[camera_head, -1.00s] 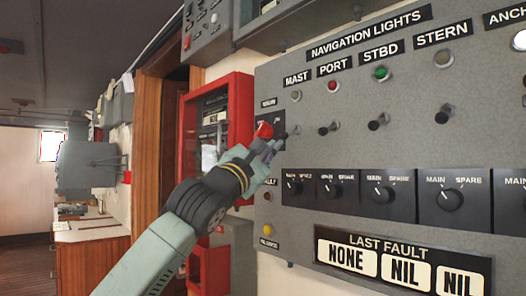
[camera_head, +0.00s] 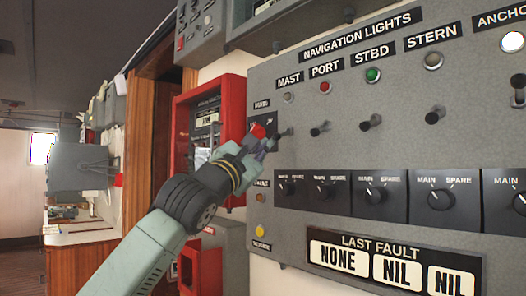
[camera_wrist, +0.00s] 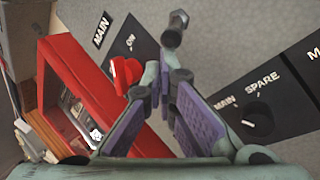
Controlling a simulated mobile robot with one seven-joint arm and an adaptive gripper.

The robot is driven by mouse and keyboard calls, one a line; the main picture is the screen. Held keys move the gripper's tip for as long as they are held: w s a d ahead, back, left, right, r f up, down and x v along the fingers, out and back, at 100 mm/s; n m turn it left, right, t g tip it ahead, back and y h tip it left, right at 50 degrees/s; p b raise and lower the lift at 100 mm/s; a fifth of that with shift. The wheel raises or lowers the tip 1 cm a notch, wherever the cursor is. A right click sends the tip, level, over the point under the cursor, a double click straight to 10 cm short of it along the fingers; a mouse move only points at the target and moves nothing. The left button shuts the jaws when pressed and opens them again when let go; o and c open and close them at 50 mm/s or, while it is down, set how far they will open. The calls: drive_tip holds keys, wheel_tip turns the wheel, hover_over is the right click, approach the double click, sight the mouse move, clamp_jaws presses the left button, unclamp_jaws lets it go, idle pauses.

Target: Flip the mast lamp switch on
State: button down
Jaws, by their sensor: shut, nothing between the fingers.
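The mast switch (camera_head: 286,132) is a small dark toggle on the grey navigation lights panel (camera_head: 400,105), below the MAST label and a dull grey lamp (camera_head: 288,97). In the wrist view the toggle (camera_wrist: 175,30) sticks out just beyond my fingertips. My gripper (camera_head: 268,145) is shut and empty, immediately left of and slightly below the toggle. In the wrist view its fingertips (camera_wrist: 165,78) are close to the toggle's end; I cannot tell whether they touch.
A red rotary knob (camera_head: 257,131) labelled MAIN sits close beside my gripper and also shows in the wrist view (camera_wrist: 125,73). The port (camera_head: 320,129), starboard (camera_head: 371,123) and stern (camera_head: 436,115) toggles stand to the right. MAIN/SPARE selectors (camera_head: 376,194) lie below. A red box (camera_head: 210,110) stands left.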

drive_tip(key=shift+s+a+r+b, duration=0.2)
drive_tip(key=shift+r+b, duration=0.25)
drive_tip(key=shift+b, duration=0.25)
drive_tip(key=s+a+r+b, duration=0.1)
drive_tip(key=s+a+b, duration=0.3)
drive_tip(key=s+a, duration=0.2)
drive_tip(key=shift+s+a+r, duration=0.35)
drive_tip(key=shift+a, duration=0.25)
idle(0.4)
idle(0.5)
